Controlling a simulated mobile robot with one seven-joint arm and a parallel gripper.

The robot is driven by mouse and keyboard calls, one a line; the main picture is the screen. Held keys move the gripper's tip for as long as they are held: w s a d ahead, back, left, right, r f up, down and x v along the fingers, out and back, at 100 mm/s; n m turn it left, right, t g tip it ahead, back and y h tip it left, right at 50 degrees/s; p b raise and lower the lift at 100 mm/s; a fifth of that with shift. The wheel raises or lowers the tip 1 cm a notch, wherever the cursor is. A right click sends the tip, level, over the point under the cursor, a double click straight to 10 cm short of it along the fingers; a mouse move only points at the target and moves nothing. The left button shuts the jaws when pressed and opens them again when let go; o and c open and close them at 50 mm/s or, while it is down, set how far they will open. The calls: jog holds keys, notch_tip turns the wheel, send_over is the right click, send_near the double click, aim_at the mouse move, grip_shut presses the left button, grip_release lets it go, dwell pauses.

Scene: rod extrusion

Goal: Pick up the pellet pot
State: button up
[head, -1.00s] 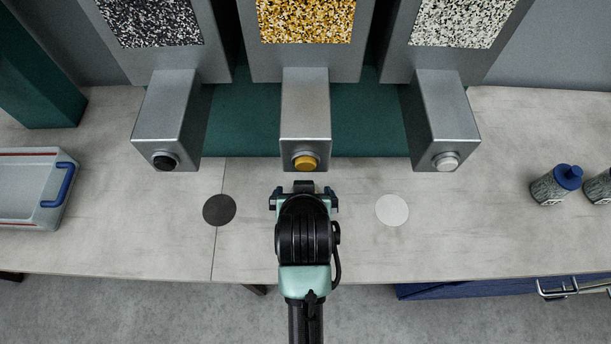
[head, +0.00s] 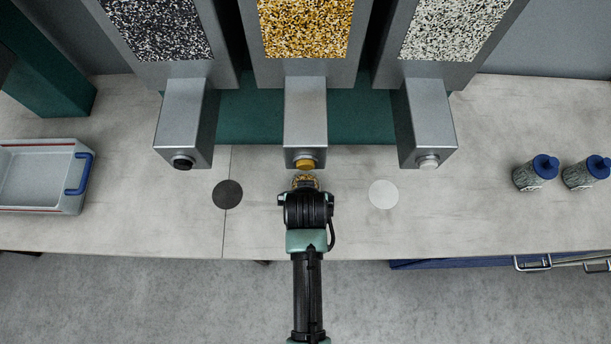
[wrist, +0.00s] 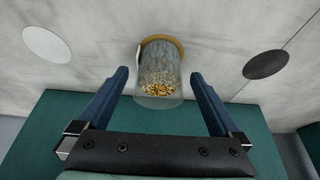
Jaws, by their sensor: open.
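The pellet pot (wrist: 160,72) is a clear cylinder with gold pellets in it. It stands on the bench on a yellow-orange disc (wrist: 176,42), below the middle spout. In the head view the pot (head: 305,181) shows only in part, just beyond my gripper (head: 306,197), which hides the rest. In the wrist view my gripper (wrist: 159,75) is open, with a blue finger on each side of the pot. A gap shows on both sides, and neither finger touches it. I cannot tell how deep the pot sits between the fingers.
The middle spout (head: 305,115) with its yellow button overhangs the bench close beyond the pot. Spouts with a black button (head: 183,163) and a white button (head: 428,161) flank it. A black disc (head: 227,194) and white disc (head: 384,194) lie bare. A grey tray (head: 40,180) and two bottles (head: 538,173) stand far off.

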jog(key=shift+w+x, duration=0.25)
jog(key=shift+x, duration=1.25)
jog(key=shift+w+x, duration=0.25)
jog(key=shift+x, duration=1.2)
jog(key=shift+r, duration=0.2)
jog(key=shift+c, duration=0.3)
jog(key=shift+r, duration=0.1)
grip_shut()
